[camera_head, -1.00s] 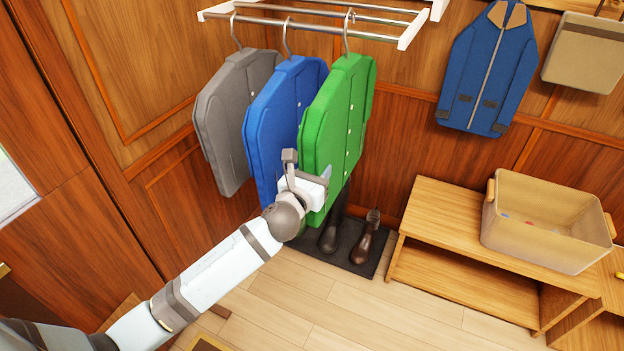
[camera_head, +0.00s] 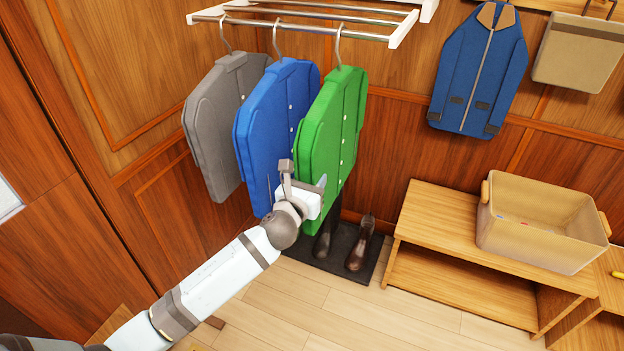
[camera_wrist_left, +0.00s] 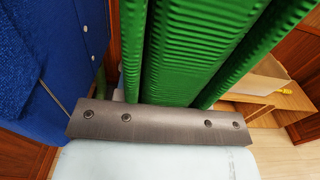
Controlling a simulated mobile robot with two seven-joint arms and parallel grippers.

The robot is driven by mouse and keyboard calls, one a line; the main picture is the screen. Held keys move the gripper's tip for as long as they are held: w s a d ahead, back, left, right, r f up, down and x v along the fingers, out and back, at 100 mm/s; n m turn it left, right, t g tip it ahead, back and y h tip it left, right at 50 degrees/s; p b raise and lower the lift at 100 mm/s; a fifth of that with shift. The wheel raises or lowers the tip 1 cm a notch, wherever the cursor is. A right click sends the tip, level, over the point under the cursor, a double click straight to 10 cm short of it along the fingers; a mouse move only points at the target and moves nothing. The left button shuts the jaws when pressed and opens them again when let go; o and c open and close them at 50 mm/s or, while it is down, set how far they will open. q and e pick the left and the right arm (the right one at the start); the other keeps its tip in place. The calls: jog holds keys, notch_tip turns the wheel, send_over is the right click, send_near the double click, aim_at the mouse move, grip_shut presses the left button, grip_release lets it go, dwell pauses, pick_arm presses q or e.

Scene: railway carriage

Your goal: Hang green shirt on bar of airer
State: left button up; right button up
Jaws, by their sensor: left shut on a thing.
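The green shirt (camera_head: 330,130) hangs upright on a metal hanger, at the right of the row in the head view. Its hook (camera_head: 338,48) reaches the front bar of the airer (camera_head: 300,31) and appears to lie over it. The shirt's ribbed green side fills the middle of the left wrist view (camera_wrist_left: 205,50). My left gripper (camera_head: 305,186) is shut on the shirt's lower left edge; its fingertips are partly hidden. My right gripper is out of view.
A blue shirt (camera_head: 272,125) and a grey shirt (camera_head: 222,125) hang close by on the left. Boots (camera_head: 360,243) stand on a dark mat below. A wooden bench (camera_head: 440,225) with a beige bin (camera_head: 540,225) is at right. A blue jacket (camera_head: 478,70) hangs on the wall.

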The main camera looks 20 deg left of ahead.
pick_arm(q)
jog(key=o, duration=1.1)
